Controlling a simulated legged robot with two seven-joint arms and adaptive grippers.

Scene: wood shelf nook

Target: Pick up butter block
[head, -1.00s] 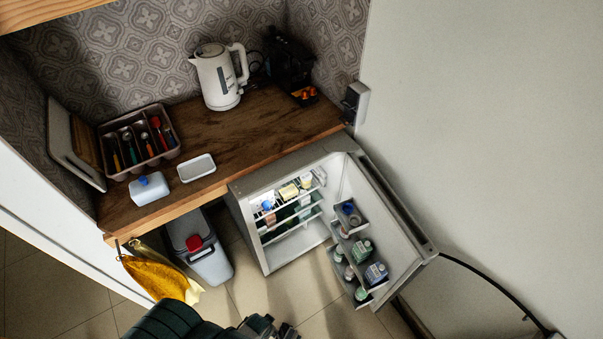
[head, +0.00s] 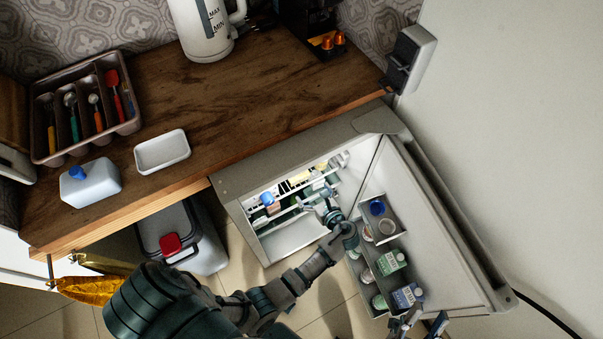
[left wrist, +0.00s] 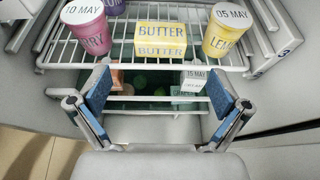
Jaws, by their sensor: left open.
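The butter block (left wrist: 160,40) is a pale yellow box labelled BUTTER on the fridge's upper wire shelf, in the left wrist view. It shows small and partly covered in the head view (head: 299,177). My left gripper (left wrist: 158,92) is open and empty, its blue-padded fingers spread wide. The butter is ahead of it, between the finger lines and apart from them. In the head view my left gripper (head: 327,196) reaches into the open fridge. My right gripper (head: 420,325) is at the bottom edge, partly cut off, so its opening is unclear.
A pink jar (left wrist: 86,28) stands left of the butter and a yellow jar (left wrist: 227,34) right of it. A small white carton (left wrist: 193,82) sits on the level below. The open fridge door (head: 440,220) with bottles is on the right. The counter (head: 250,85) is above.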

